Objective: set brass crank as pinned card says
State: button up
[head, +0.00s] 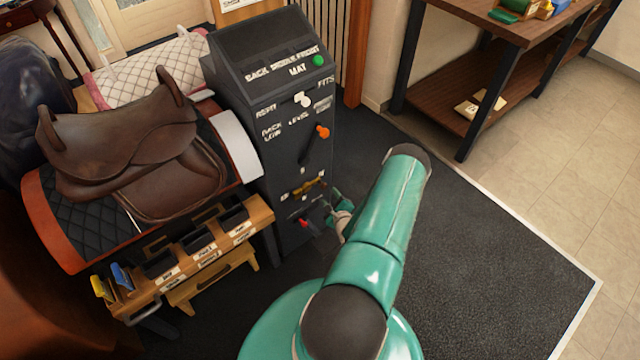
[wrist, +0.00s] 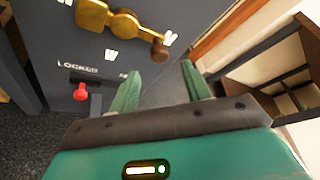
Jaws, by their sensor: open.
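The brass crank (head: 308,187) is on the lower front of a dark grey cabinet (head: 290,235). In the wrist view the crank (wrist: 124,22) has a brown knob (wrist: 160,49) at its right, lower end. White marks, too small to read surely, surround it. A red-tipped lever (wrist: 80,92) sits below it beside the word LOCKED. My gripper (head: 338,215) is close to the cabinet's front, right of and below the crank. In the wrist view my gripper (wrist: 160,78) is open and empty, its fingers below the knob and apart from it. A white card (head: 232,4) at the top edge is cut off and unreadable.
The cabinet also carries an orange-knobbed lever (head: 322,131), white switches and a green button (head: 319,60). A brown saddle (head: 140,140) on a stand and a wooden rack (head: 200,255) with dark bins are at left. A table (head: 480,25) stands at back right. Dark mat is clear at right.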

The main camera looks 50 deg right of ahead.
aim_at(325, 188)
jog(key=x, duration=1)
jog(key=shift+c, duration=0.2)
grip_shut()
